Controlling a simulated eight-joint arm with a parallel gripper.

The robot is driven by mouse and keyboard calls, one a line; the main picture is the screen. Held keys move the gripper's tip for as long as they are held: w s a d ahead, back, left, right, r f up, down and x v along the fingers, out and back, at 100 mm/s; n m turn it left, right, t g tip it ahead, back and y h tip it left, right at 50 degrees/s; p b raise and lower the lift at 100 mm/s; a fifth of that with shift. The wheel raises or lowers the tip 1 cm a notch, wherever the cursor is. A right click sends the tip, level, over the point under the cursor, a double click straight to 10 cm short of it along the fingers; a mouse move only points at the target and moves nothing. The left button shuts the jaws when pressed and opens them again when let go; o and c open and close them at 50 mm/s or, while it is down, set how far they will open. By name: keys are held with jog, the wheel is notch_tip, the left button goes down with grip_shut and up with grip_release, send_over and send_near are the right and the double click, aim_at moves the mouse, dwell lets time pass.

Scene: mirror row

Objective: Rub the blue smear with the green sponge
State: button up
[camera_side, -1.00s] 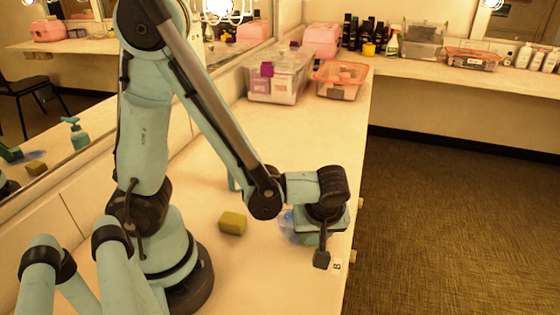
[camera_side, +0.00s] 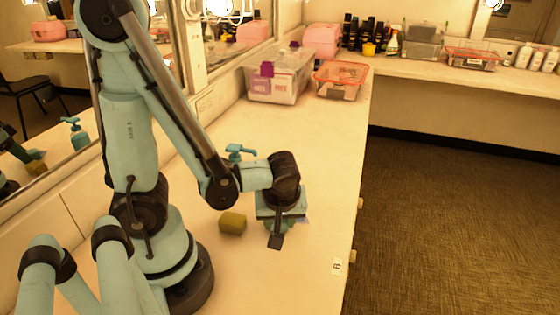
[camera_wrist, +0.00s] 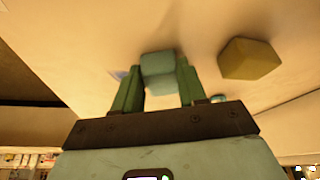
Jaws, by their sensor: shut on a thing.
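My gripper (camera_side: 277,235) is low over the counter, right of the yellow sponge, in the side view. In the wrist view my gripper (camera_wrist: 158,82) is shut on the green sponge (camera_wrist: 158,68), a pale teal-green block between the two fingers. The arm mostly hides this sponge in the side view, and I cannot tell whether it touches the counter. A small bit of the blue smear (camera_wrist: 119,74) shows just left of the left finger in the wrist view. The rest of the smear is hidden by my gripper and the sponge.
A yellow sponge (camera_side: 232,223) lies close by on the counter; it also shows in the wrist view (camera_wrist: 250,60). A teal pump bottle (camera_side: 238,152) stands behind my arm. Clear bins (camera_side: 278,80) are farther back. The counter's front edge is to the right, with a small label (camera_side: 337,266).

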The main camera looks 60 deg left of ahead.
jog(key=shift+s+a, duration=0.6)
jog(key=shift+a, duration=0.05)
jog(key=shift+s+a, duration=0.1)
jog(key=shift+a, duration=0.15)
jog(key=shift+w+a, duration=0.55)
jog(key=shift+w, duration=0.05)
jog(key=shift+w+d, duration=3.4)
jog(key=shift+d, duration=0.25)
jog(key=shift+w+a, duration=0.5)
jog(key=shift+s+a, duration=0.1)
jog(key=shift+a, duration=0.2)
jog(key=shift+s+a, duration=3.35)
jog(key=shift+a, duration=0.05)
notch_tip(320, 180, up, 2)
jog(key=shift+s+r, duration=0.1)
jog(key=shift+r, duration=2.9)
